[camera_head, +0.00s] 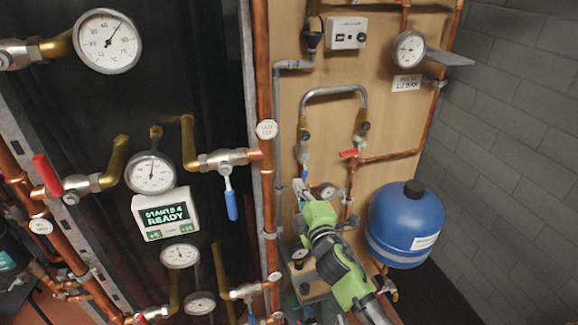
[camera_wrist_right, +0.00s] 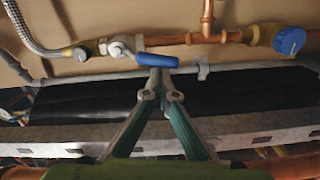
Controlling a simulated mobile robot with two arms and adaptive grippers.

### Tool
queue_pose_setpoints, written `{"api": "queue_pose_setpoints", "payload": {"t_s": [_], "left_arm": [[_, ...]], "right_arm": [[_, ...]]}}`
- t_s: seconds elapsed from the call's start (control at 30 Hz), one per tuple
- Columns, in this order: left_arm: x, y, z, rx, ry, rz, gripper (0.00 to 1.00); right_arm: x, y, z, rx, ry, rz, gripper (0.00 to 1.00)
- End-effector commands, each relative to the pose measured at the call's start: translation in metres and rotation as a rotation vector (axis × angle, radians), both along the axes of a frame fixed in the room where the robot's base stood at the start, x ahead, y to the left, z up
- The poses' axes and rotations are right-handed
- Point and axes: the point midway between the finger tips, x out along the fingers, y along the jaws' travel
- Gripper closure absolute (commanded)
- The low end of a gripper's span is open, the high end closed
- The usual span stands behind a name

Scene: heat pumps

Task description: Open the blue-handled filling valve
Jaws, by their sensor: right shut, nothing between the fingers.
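The blue-handled filling valve (camera_head: 304,172) sits at the lower left end of the grey braided hose loop on the wooden panel; it is small and partly hidden by my gripper in the head view. In the right wrist view its blue handle (camera_wrist_right: 157,60) lies roughly level, beside the silver valve body (camera_wrist_right: 122,47). My right gripper (camera_head: 301,187) is shut and empty, just below the valve. In the right wrist view its fingertips (camera_wrist_right: 162,76) meet right at the blue handle; I cannot tell whether they touch it. My left gripper is not in view.
A red-handled valve (camera_head: 349,153) and copper pipes are to the right of the filling valve. A blue tank (camera_head: 405,224) stands right of my arm. Another blue lever (camera_head: 231,198) hangs on the left pipework. A blue knob (camera_wrist_right: 290,41) is at the wrist view's right.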

Motion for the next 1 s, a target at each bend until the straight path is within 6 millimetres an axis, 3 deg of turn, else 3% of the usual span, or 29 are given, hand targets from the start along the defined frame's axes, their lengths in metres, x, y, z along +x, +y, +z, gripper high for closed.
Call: {"api": "queue_pose_setpoints", "payload": {"t_s": [0.4,1.0], "left_arm": [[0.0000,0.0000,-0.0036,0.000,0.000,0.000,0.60],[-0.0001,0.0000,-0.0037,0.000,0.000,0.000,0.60]], "right_arm": [[0.0049,-0.0142,-0.0050,-0.180,-0.058,-0.006,1.00],[0.0056,-0.0156,-0.0042,-0.202,-0.066,-0.006,1.00]]}}
